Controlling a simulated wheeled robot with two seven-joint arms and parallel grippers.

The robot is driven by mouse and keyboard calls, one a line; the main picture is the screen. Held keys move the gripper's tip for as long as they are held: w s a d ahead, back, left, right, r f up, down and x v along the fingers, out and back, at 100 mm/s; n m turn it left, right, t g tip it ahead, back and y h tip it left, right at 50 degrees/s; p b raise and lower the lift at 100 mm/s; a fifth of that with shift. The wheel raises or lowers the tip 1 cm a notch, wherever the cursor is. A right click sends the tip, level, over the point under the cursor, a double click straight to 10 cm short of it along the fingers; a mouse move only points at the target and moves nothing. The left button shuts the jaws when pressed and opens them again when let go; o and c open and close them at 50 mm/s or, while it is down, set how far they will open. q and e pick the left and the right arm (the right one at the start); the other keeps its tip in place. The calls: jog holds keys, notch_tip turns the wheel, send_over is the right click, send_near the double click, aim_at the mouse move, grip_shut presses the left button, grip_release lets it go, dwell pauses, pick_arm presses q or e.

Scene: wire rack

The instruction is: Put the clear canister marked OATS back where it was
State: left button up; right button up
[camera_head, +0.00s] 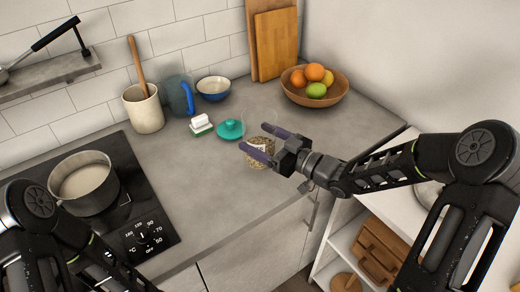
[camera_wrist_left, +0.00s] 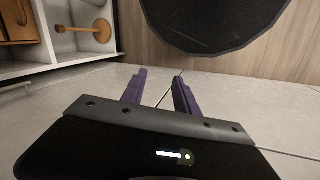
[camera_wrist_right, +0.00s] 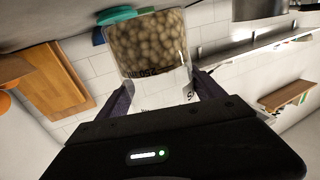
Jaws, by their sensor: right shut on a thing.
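The clear canister (camera_head: 258,158), partly filled with tan contents, stands upright at the front part of the grey counter or just above it; I cannot tell which. My right gripper (camera_head: 256,142) is shut on it, one finger on each side. In the right wrist view the canister (camera_wrist_right: 150,45) fills the space between the fingers (camera_wrist_right: 162,90). My left gripper (camera_wrist_left: 158,90) is open and empty, low over the pale tiled floor.
A teal lid-like piece (camera_head: 230,129) lies just left of the canister. A pot (camera_head: 83,180) stands on the stove. Counter front is clear.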

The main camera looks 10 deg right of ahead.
notch_tip(320, 180, down, 4)
jog(key=shift+r+p, duration=0.15)
jog(key=shift+p, duration=0.15)
jog(key=shift+f, duration=0.25)
jog(key=shift+f, duration=0.15)
jog(key=o, duration=1.8)
jog(key=shift+c, duration=0.2)
